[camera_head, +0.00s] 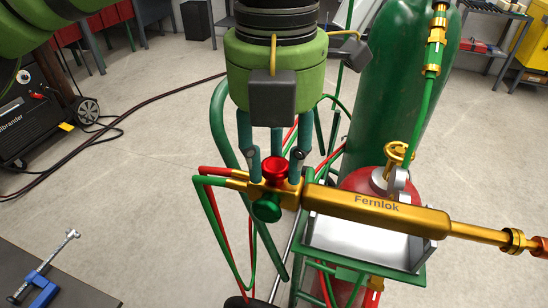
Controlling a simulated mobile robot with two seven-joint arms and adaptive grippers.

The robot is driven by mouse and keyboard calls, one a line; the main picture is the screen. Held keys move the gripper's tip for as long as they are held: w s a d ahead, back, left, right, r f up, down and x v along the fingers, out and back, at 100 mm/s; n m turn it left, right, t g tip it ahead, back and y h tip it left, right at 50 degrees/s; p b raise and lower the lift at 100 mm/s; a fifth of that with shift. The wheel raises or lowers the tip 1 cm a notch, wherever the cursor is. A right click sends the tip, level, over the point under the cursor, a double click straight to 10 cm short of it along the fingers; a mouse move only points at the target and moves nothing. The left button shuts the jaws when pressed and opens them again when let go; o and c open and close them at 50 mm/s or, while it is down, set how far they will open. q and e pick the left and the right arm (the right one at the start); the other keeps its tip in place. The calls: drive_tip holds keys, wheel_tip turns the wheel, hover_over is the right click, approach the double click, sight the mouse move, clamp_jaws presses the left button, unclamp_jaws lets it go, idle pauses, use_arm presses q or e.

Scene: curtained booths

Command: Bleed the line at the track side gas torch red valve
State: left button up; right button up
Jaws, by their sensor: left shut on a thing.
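The gold gas torch (375,207), marked Fernlok, lies across the middle of the head view, its tip pointing right. Its red valve (274,172) is a round knob on top of the torch's left end. A green valve (267,208) sits just below it on the near side. My left gripper (274,160) comes down from above, with its fingers on both sides of the red valve, shut on it. The fingers hide parts of the valve's sides. My right gripper is not in view.
Red and green hoses (213,210) loop down from the torch's left end. A green gas cylinder (398,100) and a red cylinder (375,182) stand behind on a green cart (410,278). A blue clamp (40,284) is on a dark table at lower left. A welding machine (35,120) stands far left.

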use_arm(q)
drive_tip(key=shift+f, duration=0.1)
idle(0.5)
drive_tip(key=m+p, duration=0.1)
drive_tip(key=m, duration=0.5)
drive_tip(key=shift+p, duration=0.4)
drive_tip(key=m, duration=0.3)
